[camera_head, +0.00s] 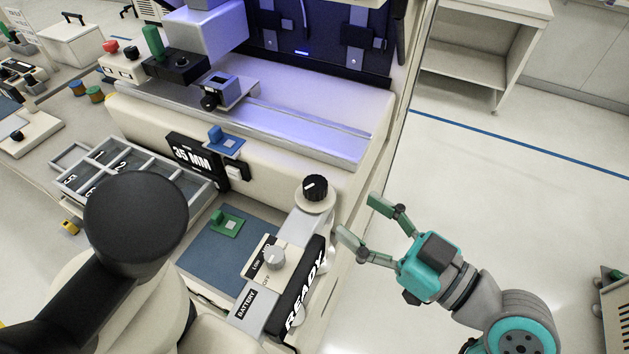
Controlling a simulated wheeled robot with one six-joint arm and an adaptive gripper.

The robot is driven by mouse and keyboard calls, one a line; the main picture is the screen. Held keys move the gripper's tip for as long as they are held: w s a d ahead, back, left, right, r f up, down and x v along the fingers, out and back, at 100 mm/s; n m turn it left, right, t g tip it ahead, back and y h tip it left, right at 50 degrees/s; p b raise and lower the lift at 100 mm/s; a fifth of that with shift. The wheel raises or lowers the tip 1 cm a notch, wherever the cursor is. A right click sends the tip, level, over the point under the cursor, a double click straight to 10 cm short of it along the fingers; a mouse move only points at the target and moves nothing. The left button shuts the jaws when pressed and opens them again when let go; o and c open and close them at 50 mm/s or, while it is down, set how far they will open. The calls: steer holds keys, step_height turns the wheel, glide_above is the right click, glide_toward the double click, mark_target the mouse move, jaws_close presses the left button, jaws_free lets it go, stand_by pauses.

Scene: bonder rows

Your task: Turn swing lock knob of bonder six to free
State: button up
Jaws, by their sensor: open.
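A cream bonder machine (262,172) fills the middle of the view; no number shows on it. At its front right corner a black round knob (315,187) with a white pointer mark sits on a cream round base. A grey knob (273,258) sits nearer on a small plate with lettering, part of which reads OFF. I cannot tell from any label which one is the swing lock knob. My gripper (366,222) is open and empty, to the right of the black knob and apart from it, its fingers pointing left. It hangs in front of the pale floor.
A grey divided tray (72,182) and a blue mat (207,262) with a green part (226,223) lie left of the knobs. A black READY sign (301,290) and a BATTERY box (256,311) stand below. Open floor lies right; a white shelf unit (480,40) stands behind.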

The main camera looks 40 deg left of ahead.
mark_target(325, 192)
steer(key=a, duration=1)
steer(key=shift+w, duration=0.25)
steer(key=c, duration=1.2)
